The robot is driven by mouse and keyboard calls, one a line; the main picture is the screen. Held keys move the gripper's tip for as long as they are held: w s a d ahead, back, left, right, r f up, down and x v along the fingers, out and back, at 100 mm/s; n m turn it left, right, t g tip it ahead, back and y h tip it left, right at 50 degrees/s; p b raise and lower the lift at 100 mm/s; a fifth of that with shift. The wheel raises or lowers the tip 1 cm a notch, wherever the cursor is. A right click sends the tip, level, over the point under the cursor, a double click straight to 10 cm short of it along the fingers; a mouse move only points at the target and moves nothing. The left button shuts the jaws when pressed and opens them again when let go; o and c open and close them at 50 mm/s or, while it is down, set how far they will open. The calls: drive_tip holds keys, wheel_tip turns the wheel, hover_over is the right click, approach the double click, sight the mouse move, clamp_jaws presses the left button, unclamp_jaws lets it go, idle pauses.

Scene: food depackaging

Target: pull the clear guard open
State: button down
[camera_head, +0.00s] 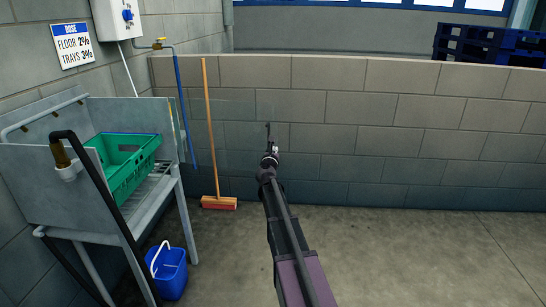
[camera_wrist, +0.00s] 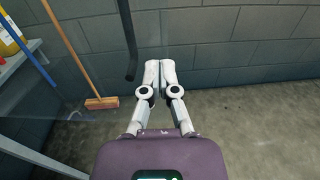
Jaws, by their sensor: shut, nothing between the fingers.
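The clear guard (camera_head: 228,125) is a faint, see-through sheet right of the wash stand, and its edges are hard to make out. It also shows faintly in the wrist view (camera_wrist: 85,70). A dark upright bar (camera_wrist: 128,40), which looks like its handle, stands just left of my fingertips in the wrist view. In the head view the bar (camera_head: 268,130) shows small, just above my gripper. My gripper (camera_wrist: 161,66) is shut with nothing between its fingers. It also shows in the head view (camera_head: 270,150). I cannot tell whether it touches the bar.
A grey metal stand (camera_head: 95,215) at left holds a green crate (camera_head: 118,180). A black bent pipe (camera_head: 100,205) is in front of it. A blue bucket (camera_head: 172,277) is on the floor. A broom (camera_head: 209,130) leans on the block wall (camera_head: 400,120). The floor at right is clear.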

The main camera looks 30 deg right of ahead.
drive_tip(key=shift+x, duration=1.5)
drive_tip(key=x, duration=1.2)
drive_tip(key=shift+w+a, duration=0.2)
drive_tip(key=shift+w, duration=0.25)
drive_tip(key=shift+s, duration=0.1)
drive_tip(key=s+a, duration=0.2)
drive_tip(key=s, duration=0.4)
drive_tip(key=s+a, duration=0.2)
drive_tip(key=s, duration=0.5)
drive_tip(key=shift+a, duration=0.25)
